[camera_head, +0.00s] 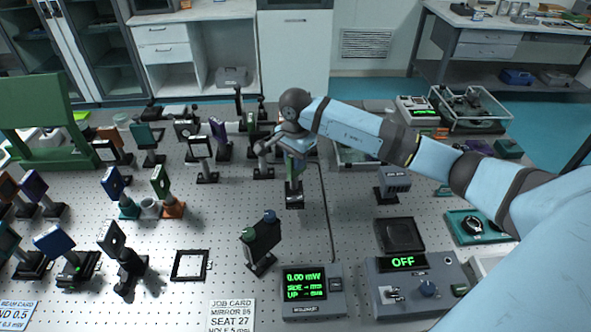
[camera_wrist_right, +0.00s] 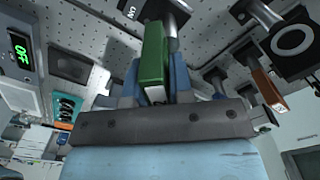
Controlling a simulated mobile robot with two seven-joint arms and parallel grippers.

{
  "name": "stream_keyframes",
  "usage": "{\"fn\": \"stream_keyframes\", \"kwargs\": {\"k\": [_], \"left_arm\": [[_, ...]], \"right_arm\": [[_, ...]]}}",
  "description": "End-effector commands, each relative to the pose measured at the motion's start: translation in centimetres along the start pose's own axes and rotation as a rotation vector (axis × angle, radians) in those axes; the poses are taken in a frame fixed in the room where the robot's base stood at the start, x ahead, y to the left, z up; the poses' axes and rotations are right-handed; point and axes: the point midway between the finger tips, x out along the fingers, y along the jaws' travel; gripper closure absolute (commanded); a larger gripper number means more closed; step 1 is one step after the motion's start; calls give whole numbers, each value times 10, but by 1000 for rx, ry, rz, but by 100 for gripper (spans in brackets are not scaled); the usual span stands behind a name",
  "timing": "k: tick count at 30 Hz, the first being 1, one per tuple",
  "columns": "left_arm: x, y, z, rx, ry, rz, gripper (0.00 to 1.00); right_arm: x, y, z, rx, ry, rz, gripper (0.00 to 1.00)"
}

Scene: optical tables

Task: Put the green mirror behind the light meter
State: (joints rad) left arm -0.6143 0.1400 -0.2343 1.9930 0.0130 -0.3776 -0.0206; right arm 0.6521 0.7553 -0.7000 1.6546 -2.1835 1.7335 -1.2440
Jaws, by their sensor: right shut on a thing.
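My right gripper (camera_head: 295,158) is shut on a green mirror (camera_head: 289,172) near the middle of the optical table. The mirror's dark base (camera_head: 294,199) shows below the fingers; I cannot tell if it touches the table. In the right wrist view the green mirror (camera_wrist_right: 154,60) stands between the blue fingers of the gripper (camera_wrist_right: 155,85). The light meter (camera_head: 312,292), a grey box reading 0.00 mW, is at the front of the table, nearer the camera than the held mirror. My left gripper is not in view.
A black panel with green and blue knobs (camera_head: 262,240) stands between the meter and the mirror. A control box reading OFF (camera_head: 416,284) is right of the meter. Several mounted optics crowd the left. Another green-faced mount (camera_head: 160,181) has an orange base.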

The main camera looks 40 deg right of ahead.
Motion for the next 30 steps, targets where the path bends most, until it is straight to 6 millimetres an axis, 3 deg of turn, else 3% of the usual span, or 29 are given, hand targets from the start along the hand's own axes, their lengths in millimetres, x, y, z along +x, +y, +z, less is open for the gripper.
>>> {"fn": "stream_keyframes", "kwargs": {"k": [5, 13, 25, 26, 28, 30], "left_arm": [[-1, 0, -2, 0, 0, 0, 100], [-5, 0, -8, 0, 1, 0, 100], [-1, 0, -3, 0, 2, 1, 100], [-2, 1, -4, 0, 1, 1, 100], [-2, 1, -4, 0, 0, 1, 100], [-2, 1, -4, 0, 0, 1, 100]], "right_arm": [[9, 0, 0, 1, 0, -2, 100], [45, 0, 1, 0, -1, -1, 100], [51, 0, 0, 0, 1, -2, 100], [50, 0, 0, 0, 1, -1, 72], [50, 0, 0, 0, 1, -1, 56], [50, 0, 0, 0, 0, -1, 53]]}}
